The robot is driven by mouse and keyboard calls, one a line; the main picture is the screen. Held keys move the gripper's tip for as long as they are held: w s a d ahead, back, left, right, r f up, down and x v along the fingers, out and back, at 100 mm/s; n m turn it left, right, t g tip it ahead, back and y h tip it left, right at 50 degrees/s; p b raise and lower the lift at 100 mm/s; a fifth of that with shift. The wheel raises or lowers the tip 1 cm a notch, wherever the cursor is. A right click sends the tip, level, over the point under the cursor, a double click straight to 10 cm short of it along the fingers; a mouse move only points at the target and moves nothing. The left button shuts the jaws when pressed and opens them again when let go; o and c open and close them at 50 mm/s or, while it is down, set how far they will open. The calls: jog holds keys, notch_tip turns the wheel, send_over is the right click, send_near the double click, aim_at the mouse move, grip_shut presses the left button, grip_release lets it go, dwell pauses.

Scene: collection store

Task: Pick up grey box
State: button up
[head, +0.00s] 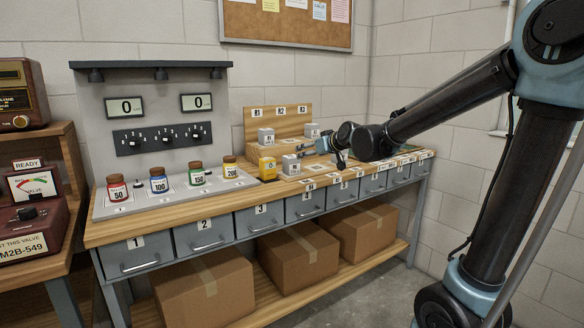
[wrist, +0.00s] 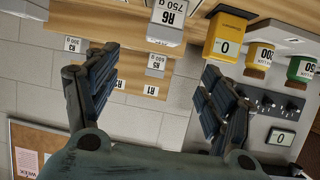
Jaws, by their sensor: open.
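Several small grey boxes stand on the wooden bench. Two more stand on the raised step behind, a left one (head: 266,136) and a right one (head: 312,130). A step box marked 500 g (wrist: 157,66) shows between my fingers. My gripper (head: 330,154) is open and empty, right of the near box. It also shows in the wrist view (wrist: 158,64).
Coloured jars (head: 159,180) stand on the grey panel at left. A wooden backboard (head: 278,119) rises behind the step. Numbered drawers (head: 200,236) run below the bench top, and cardboard boxes (head: 205,288) fill the shelf beneath.

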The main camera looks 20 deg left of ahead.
aim_at(292, 157)
jog(key=shift+x, duration=8.05)
jog(key=shift+s+f, duration=0.1)
jog(key=shift+s, duration=0.05)
jog(key=shift+c, duration=0.6)
grip_shut()
